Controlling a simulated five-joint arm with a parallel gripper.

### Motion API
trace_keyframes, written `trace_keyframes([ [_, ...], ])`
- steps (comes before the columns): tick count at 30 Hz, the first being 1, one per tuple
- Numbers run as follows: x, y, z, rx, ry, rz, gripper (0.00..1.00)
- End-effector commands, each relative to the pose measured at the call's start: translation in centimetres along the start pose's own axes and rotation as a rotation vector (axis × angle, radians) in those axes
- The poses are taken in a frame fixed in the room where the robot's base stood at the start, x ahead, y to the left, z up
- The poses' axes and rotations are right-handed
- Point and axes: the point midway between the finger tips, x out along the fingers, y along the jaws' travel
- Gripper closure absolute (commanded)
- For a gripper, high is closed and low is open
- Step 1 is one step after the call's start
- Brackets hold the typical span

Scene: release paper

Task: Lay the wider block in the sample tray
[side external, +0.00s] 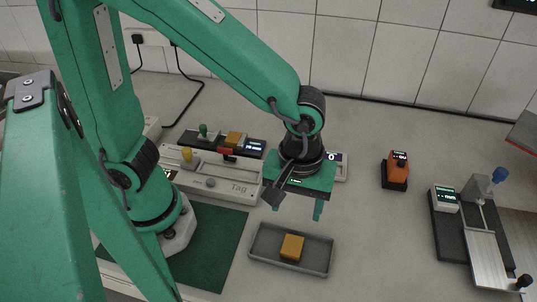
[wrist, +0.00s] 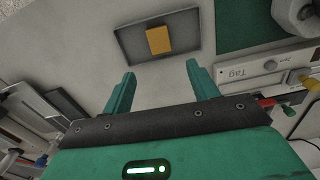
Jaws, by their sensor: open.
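A yellow-orange block (side external: 292,247) lies flat inside the grey sample tray (side external: 318,258), near its middle. In the wrist view the block (wrist: 158,40) and the tray (wrist: 186,32) show beyond my fingertips. My gripper (side external: 297,206) is above and behind the tray, pointing down, its fingers apart. In the wrist view my gripper (wrist: 160,72) has nothing between its two teal fingers. A second yellow-orange block (side external: 235,138) sits at the back left by a dark device. I cannot tell from these frames which block is wider.
A white tester marked "Tag" (side external: 222,188) stands left of my gripper, and a green mat (side external: 212,245) lies left of the tray. An orange device (side external: 397,167) and a metal slide rig (side external: 480,235) stand to the right. The bench right of the tray is clear.

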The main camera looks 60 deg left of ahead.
Motion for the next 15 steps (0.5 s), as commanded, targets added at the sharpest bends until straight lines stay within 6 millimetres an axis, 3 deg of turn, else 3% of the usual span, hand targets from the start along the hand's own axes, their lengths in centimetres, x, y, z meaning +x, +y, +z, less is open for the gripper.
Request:
trace_keyframes([
  [8,-3.1,-2.0,-3.8,0.121,0.033,0.089,0.41],
  [15,-6.7,-5.8,-8.0,0.302,0.133,0.179,0.41],
])
